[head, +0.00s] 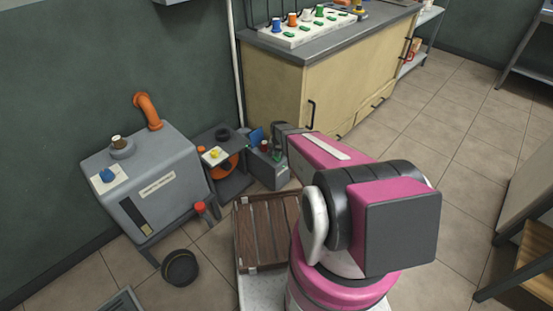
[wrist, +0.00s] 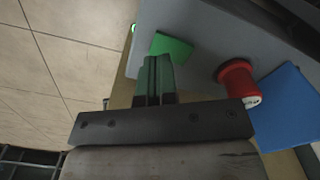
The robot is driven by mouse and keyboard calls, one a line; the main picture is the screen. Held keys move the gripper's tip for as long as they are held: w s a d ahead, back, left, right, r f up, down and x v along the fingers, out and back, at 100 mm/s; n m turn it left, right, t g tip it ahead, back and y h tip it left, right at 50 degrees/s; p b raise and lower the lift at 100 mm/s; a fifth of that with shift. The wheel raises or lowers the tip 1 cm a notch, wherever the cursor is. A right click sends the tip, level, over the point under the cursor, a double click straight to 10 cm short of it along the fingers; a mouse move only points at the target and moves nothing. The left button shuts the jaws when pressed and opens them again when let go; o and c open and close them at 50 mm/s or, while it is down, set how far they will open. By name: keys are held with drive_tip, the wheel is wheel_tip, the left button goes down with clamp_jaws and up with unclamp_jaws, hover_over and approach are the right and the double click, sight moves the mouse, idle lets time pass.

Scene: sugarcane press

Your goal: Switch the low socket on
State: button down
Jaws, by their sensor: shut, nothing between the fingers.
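A grey box with a red knob (wrist: 236,80) and a flat green piece (wrist: 172,46) on its face fills the upper right of the wrist view. I take it for the low socket (head: 266,170), low by the end of the cabinet in the head view. A blue panel (wrist: 292,105) stands beside the knob. My gripper (wrist: 155,62) is shut and empty, its fingertips close to the green piece. I cannot tell whether they touch it, or which way the switch is set. In the head view my arm partly hides the box and the fingertips.
A grey machine (head: 155,190) with an orange pipe (head: 148,110) stands left. A wooden slatted crate (head: 262,235) lies in front, and a dark round bowl (head: 180,268) sits on the floor. The cabinet (head: 330,85) is behind. Tiled floor is free at right.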

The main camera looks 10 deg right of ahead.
drive_tip(key=shift+r, duration=2.25)
